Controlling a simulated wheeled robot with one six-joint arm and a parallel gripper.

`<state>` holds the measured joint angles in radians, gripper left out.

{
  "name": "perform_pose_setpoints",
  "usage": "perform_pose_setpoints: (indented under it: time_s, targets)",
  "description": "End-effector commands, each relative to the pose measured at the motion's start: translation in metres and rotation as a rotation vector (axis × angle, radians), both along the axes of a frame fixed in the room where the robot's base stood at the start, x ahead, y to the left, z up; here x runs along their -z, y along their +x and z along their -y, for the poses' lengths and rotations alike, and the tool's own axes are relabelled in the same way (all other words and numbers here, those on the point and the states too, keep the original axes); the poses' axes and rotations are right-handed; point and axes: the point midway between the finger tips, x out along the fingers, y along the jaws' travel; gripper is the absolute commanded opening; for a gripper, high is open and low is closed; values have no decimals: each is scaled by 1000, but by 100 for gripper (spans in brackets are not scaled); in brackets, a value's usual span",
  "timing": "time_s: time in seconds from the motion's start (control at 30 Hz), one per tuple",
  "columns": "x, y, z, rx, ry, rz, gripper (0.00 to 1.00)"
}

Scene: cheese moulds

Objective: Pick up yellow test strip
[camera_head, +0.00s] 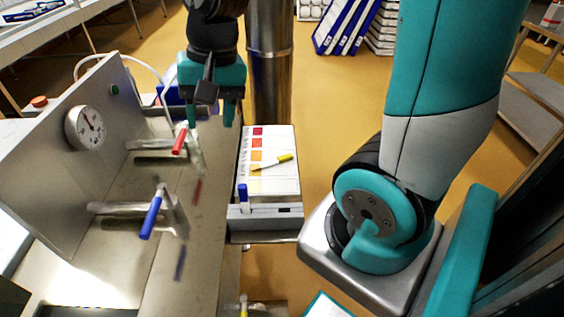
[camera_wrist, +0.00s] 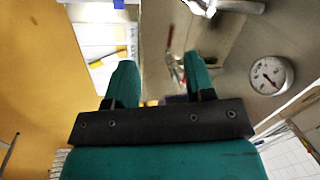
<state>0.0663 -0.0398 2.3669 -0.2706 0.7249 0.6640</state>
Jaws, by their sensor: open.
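The yellow test strip (camera_head: 272,162) lies slantwise on a white color chart (camera_head: 284,183) in the head view. A thin dark or yellow end points to the lower left. In the wrist view part of the strip (camera_wrist: 101,58) shows at the left, partly cut off by my finger. My gripper (camera_head: 211,121) is open and empty, fingers pointing down, to the left of and beyond the chart, above the steel bench. In the wrist view my two fingers (camera_wrist: 161,80) are apart with nothing between them.
Left of the chart stands a steel panel with a gauge (camera_head: 85,127) and pipes with a red-handled valve (camera_head: 180,140) and a blue-handled valve (camera_head: 151,217). A blue item (camera_head: 243,192) stands at the chart's near edge. A steel column (camera_head: 270,60) rises behind the chart.

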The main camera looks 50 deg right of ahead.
Motion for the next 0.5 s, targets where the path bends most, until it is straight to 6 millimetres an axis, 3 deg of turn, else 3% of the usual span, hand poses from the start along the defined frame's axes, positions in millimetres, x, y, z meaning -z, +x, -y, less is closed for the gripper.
perform_pose_setpoints:
  time_s: [0.03,0.1,0.23,0.33,0.5]
  targets:
    - [24,18,36,247,-17,-50,49]
    - [43,34,84,587,-40,-104,49]
    - [73,44,158,1094,-73,-172,49]
    - [87,43,194,1338,-89,-200,49]
    - [108,40,213,1480,-99,-218,49]
